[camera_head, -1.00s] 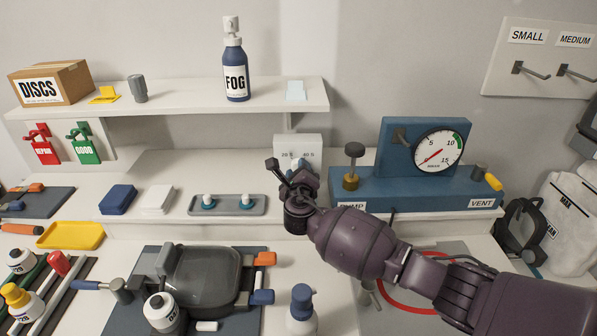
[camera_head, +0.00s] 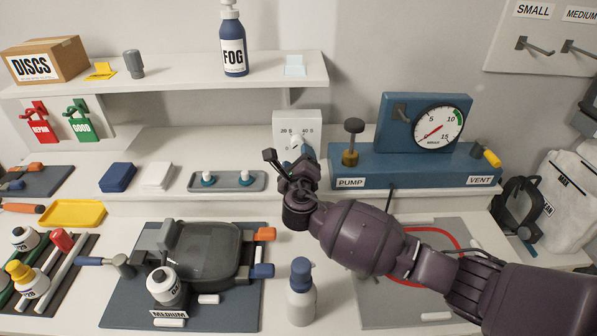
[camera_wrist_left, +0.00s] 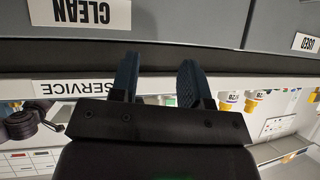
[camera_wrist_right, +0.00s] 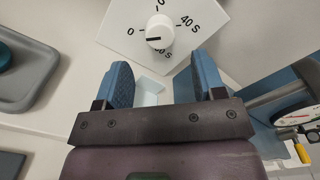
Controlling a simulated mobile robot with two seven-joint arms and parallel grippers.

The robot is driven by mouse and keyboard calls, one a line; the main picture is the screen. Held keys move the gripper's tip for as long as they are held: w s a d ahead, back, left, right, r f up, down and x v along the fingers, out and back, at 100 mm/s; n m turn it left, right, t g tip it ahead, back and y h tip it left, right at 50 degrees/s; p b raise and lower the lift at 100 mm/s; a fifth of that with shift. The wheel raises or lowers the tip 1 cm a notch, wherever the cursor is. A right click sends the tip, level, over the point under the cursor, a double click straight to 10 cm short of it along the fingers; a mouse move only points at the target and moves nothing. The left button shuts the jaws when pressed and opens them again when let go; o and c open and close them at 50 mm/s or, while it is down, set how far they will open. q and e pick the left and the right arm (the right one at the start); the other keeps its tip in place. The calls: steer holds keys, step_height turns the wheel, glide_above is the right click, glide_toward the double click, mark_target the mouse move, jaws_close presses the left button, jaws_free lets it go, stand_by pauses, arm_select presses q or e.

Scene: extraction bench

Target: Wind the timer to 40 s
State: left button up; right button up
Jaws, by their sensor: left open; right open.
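The timer is a white plate (camera_head: 311,130) with a round white knob, standing at the back of the bench left of the blue pump unit. In the right wrist view the knob (camera_wrist_right: 160,31) carries a dark pointer line directed left, near the 0 mark; 40 S is at its right. My right gripper (camera_wrist_right: 160,77) is open and empty, with the knob ahead of its fingers and not between them. In the head view the right gripper (camera_head: 288,158) covers the plate's lower part. My left gripper (camera_wrist_left: 158,75) is open and empty, away from the timer, seen only in its wrist view.
The blue pump unit (camera_head: 415,165) with gauge stands right of the timer. A grey tray (camera_head: 227,188) with two knobs lies left. A shelf (camera_head: 190,96) runs above, carrying a FOG bottle (camera_head: 233,58). A blue-capped bottle (camera_head: 301,300) stands in front, below my right arm.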

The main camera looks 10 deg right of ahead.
steer(key=shift+s+a, duration=0.25)
steer(key=shift+s, duration=1.05)
steer(key=shift+s+a, duration=0.25)
steer(key=shift+s, duration=1.05)
